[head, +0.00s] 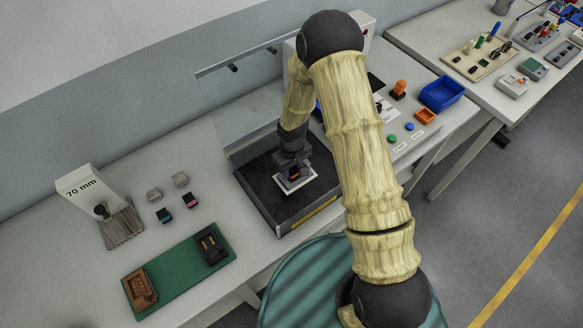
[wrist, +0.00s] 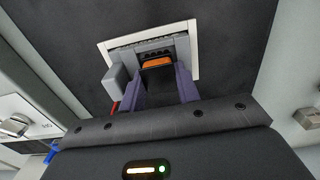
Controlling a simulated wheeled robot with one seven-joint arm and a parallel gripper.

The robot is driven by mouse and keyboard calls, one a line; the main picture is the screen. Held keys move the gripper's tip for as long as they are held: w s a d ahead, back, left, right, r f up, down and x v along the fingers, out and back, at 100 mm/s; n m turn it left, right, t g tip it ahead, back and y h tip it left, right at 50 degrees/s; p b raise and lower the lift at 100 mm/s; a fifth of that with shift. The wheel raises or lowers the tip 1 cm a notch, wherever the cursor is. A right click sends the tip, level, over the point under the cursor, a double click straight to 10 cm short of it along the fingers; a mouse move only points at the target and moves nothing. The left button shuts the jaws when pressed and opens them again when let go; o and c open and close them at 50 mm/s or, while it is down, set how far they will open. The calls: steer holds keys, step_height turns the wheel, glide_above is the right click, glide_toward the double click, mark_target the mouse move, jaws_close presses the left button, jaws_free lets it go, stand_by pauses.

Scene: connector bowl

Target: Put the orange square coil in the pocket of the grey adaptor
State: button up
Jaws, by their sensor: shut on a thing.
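The orange square coil (wrist: 158,63) shows between the fingers of my gripper (wrist: 163,80) in the wrist view. My gripper is shut on it. The grey adaptor (wrist: 178,46) lies just beyond the fingertips, inside a white square frame (wrist: 195,42). In the head view my gripper (head: 292,174) points down over the white frame (head: 308,176), with a bit of orange showing at the fingers. The fingers hide most of the pocket and the coil's underside. I cannot tell whether the coil is inside the pocket or just above it.
The frame lies in a dark-floored tray (head: 265,191) with raised walls. To the left are a green board (head: 178,272) with brown and black sockets, several small blocks, and a 70 mm stand (head: 80,190). To the right are a blue bin (head: 441,94) and coloured buttons.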

mark_target(292, 169)
steer(key=shift+s+d+f+b, duration=0.1)
steer(key=shift+s+f+b, duration=0.2)
steer(key=shift+f, duration=0.2)
steer(key=o, duration=0.8)
steer(key=shift+c, duration=0.2)
steer(key=shift+r+p, duration=0.5)
steer(key=shift+w+r+b, duration=0.15)
steer(key=shift+w+b, duration=0.05)
steer(key=shift+b, duration=0.1)
step_height(292, 169, up, 12)
steer(key=b, duration=0.2)
steer(key=s+d+r+m+t, duration=0.2)
steer(key=s+d+r+m, duration=0.4)
steer(key=s+d+r, duration=0.4)
steer(key=s+d, duration=0.2)
steer(key=d, duration=0.1)
steer(key=shift+s+d+r+m+t, duration=0.25)
steer(key=shift+s+r+m+t, duration=0.05)
steer(key=shift+s+r+m, duration=0.1)
